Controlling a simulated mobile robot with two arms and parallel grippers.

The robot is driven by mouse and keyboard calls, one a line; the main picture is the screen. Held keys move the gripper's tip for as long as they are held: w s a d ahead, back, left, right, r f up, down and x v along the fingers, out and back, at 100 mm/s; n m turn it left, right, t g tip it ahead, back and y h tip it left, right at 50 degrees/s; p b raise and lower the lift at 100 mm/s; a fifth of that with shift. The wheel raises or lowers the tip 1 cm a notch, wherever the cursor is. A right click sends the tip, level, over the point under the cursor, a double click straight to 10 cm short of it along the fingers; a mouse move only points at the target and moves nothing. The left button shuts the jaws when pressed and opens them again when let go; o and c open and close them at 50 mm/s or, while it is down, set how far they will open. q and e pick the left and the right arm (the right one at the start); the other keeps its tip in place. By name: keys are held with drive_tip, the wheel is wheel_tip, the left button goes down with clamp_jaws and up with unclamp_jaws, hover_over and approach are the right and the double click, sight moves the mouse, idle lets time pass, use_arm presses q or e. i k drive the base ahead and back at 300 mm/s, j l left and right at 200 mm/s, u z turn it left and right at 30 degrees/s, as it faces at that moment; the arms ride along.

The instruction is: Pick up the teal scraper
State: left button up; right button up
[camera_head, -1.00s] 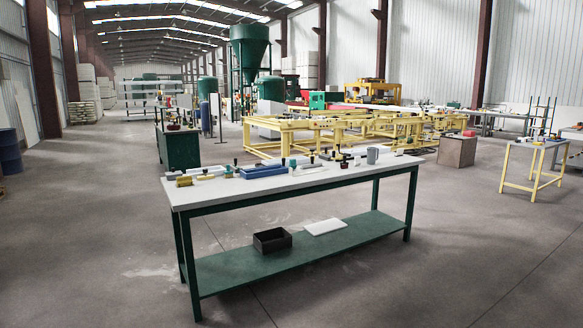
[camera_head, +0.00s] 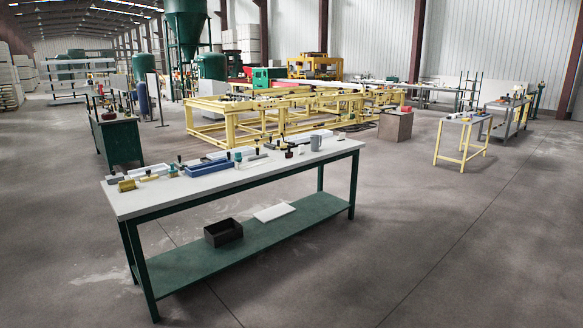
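A long workbench (camera_head: 225,183) with a pale top and green legs stands ahead of me, slightly left of the middle. Small tools lie along its top. A small teal item (camera_head: 238,158) stands near the middle of the bench top; it may be the teal scraper, but it is too small to tell its shape. A blue tray (camera_head: 207,167) lies beside it on the left. A grey mug (camera_head: 316,143) stands toward the right end. Neither of my grippers is in view.
The bench's lower shelf holds a black box (camera_head: 223,232) and a white slab (camera_head: 273,212). A yellow frame (camera_head: 232,122) stands behind the bench. A small yellow-legged table (camera_head: 462,135) is at the right. A green cabinet (camera_head: 119,143) is behind left. The floor in front and right is clear.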

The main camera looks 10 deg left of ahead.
sight(238, 158)
drive_tip(key=i+j+u, duration=0.4)
drive_tip(key=i, duration=0.4)
drive_tip(key=i+u, duration=0.45)
drive_tip(key=i, duration=0.35)
drive_tip(key=i+j+z, duration=0.1)
drive_tip(key=i, duration=0.9)
drive_tip(key=i+j, duration=0.15)
drive_tip(key=i, duration=0.8)
drive_tip(key=l+z, duration=0.05)
